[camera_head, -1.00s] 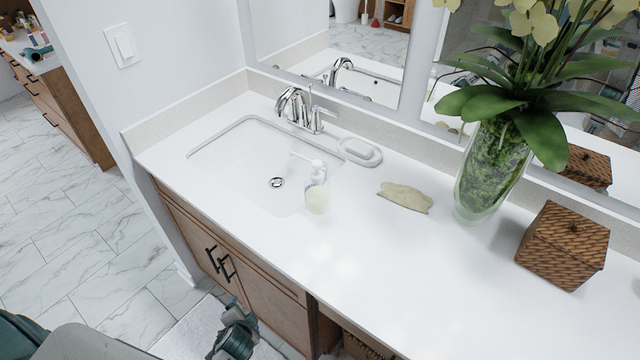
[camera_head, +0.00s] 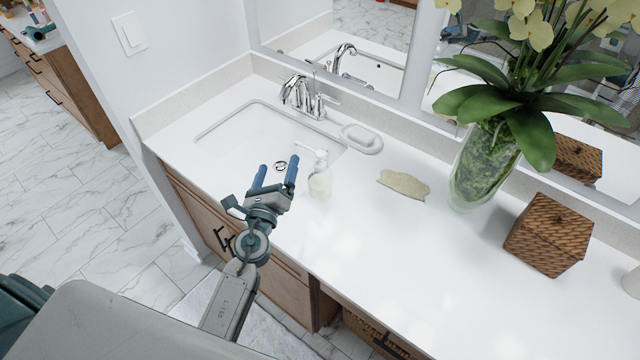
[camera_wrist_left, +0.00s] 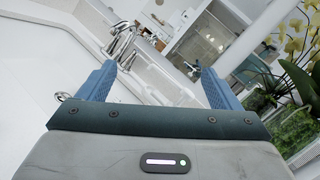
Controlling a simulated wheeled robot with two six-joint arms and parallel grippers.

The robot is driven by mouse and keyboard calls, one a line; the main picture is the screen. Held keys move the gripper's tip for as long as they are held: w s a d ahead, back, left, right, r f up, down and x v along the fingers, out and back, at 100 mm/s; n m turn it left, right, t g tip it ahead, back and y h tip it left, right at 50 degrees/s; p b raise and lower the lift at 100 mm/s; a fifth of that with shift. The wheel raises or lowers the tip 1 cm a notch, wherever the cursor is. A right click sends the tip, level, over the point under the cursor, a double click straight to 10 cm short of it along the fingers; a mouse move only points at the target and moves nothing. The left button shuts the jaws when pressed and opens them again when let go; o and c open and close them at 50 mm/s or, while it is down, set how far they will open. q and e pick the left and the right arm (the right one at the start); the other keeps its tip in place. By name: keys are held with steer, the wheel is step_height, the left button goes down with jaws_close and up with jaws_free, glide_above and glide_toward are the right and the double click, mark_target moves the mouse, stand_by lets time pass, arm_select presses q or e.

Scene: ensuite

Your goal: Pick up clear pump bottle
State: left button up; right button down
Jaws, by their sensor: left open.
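The clear pump bottle (camera_head: 320,182) stands upright on the white counter at the front right edge of the sink. It has a white pump top and pale contents. My left gripper (camera_head: 276,172) is open and empty, with blue fingers, just left of the bottle and over the front of the sink. The fingers are apart from the bottle in the head view. In the left wrist view, my left gripper (camera_wrist_left: 158,78) has its fingers spread; a pale, blurred shape between them is hard to make out as the bottle. My right gripper is not in view.
The sink (camera_head: 235,140) with a chrome faucet (camera_head: 303,97) lies behind. A white soap dish (camera_head: 362,139), a tan sponge-like piece (camera_head: 403,184), a glass plant vase (camera_head: 484,168) and a woven box (camera_head: 556,235) stand to the right. The front counter is clear.

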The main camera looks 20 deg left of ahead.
mark_target(314, 192)
arm_select(q)
steer(key=w+d+f+m+h, duration=0.1)
steer(key=d+m+h, duration=0.1)
steer(key=m, duration=0.1)
steer(key=w+d+f+m+g+h, duration=0.1)
steer(key=d+f+m+h, duration=0.1)
steer(key=m, duration=0.2)
steer(key=w+d+f+m+g+h, duration=0.1)
steer(key=w+d+f+m, duration=0.1)
steer(key=m, duration=0.1)
steer(key=shift+w+d+f+h, duration=0.15)
steer(key=shift+d+h, duration=0.1)
steer(key=shift+h, duration=0.15)
steer(key=shift+m, duration=0.4)
step_height(314, 192, down, 8)
steer(key=b, duration=0.6)
steer(key=shift+d+f, duration=0.1)
steer(key=shift+w+d+r, duration=0.1)
steer(key=shift+w+r, duration=0.15)
steer(key=shift+w, duration=0.3)
steer(key=w, duration=0.3)
steer(key=w+d, duration=0.1)
steer(key=w, duration=0.2)
steer(key=shift+w+d+f, duration=0.1)
steer(key=c, duration=1.4)
